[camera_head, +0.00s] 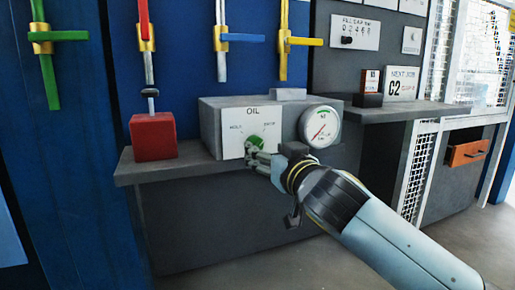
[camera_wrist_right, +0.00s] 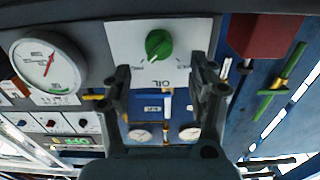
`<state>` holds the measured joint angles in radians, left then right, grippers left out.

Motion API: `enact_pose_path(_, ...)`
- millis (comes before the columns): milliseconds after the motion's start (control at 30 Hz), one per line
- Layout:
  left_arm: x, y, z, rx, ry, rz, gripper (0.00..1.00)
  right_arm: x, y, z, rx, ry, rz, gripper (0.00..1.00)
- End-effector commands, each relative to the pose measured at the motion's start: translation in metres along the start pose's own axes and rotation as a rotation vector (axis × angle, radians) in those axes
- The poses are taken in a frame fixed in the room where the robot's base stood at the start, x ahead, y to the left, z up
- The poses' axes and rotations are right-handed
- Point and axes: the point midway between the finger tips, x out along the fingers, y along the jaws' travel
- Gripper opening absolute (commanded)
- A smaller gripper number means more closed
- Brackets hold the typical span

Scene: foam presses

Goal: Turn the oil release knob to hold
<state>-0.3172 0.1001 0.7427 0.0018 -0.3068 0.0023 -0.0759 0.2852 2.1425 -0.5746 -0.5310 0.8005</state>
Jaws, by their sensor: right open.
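The green oil knob (camera_head: 254,142) sits on the white OIL plate (camera_head: 234,146), with HOLD marked on the left and DROP on the right. My right gripper (camera_head: 258,158) is just in front of the knob's lower side and partly hides it. In the right wrist view the picture is upside down. There the green knob (camera_wrist_right: 158,43) lies beyond my open, empty right gripper (camera_wrist_right: 160,84), between the lines of its two fingers. My left gripper is out of view.
A round gauge (camera_head: 320,126) is on the grey box right of the knob. A red block (camera_head: 153,136) stands left on the shelf (camera_head: 150,172). Coloured valve levers hang above.

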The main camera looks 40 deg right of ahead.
Motion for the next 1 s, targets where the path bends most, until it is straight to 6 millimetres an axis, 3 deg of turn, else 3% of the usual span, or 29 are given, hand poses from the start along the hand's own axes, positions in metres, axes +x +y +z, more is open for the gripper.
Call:
enact_pose_path(100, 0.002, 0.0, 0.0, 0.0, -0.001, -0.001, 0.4, 0.025, 0.0, 0.0, 0.0, 0.001, 0.001, 0.6)
enact_pose_path(300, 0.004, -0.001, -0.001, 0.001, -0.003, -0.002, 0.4, 0.051, 0.0, 0.001, 0.0, -0.001, 0.0, 0.6)
enact_pose_path(667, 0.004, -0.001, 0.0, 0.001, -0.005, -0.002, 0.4, 0.058, 0.0, 0.001, 0.0, -0.002, -0.001, 0.6)
enact_pose_path(1000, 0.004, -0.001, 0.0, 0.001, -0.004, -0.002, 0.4, 0.057, 0.0, 0.001, 0.0, -0.002, -0.001, 0.18)
